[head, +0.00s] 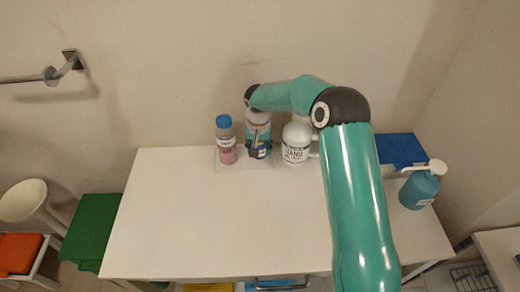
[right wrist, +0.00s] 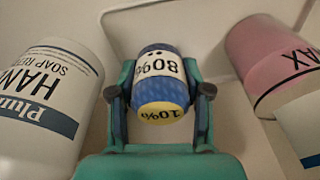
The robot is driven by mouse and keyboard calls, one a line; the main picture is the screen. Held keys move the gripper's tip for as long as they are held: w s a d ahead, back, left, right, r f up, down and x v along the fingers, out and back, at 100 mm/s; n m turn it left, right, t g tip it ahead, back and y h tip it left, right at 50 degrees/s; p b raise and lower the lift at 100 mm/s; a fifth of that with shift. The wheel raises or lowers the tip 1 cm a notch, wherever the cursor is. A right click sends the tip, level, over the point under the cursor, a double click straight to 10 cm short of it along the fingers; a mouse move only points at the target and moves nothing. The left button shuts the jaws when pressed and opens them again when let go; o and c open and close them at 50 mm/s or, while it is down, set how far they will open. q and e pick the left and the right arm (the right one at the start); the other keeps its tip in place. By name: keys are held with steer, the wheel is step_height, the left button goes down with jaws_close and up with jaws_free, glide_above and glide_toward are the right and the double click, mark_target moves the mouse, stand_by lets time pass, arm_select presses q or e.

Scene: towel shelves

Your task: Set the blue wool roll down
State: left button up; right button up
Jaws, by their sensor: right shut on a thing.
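The blue wool roll (right wrist: 165,88) is a small blue cylinder with a white label reading 80% and a yellow end reading 10%. It sits between the two fingers of my right gripper (right wrist: 158,100), which is shut on it. In the head view the right gripper (head: 258,148) points down at the back of the white table (head: 210,220), and only a bit of the blue roll (head: 262,152) shows beside the fingers. I cannot tell whether the roll touches the surface under it. My left gripper is not in view.
A pink bottle with a blue cap (head: 226,140) stands close left of the gripper. A white hand soap bottle (head: 296,143) stands close right. A thin white mat (head: 229,167) lies under this spot. A blue pump bottle (head: 420,188) is at the right. The table's front left is clear.

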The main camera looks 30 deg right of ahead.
mark_target(259, 145)
steer(key=shift+f, duration=0.65)
steer(key=o, duration=1.2)
steer(key=r, duration=0.8)
steer(key=s+r+b, duration=0.1)
steer(key=r, duration=0.3)
steer(key=shift+s+a, duration=0.1)
steer(key=shift+a, duration=0.3)
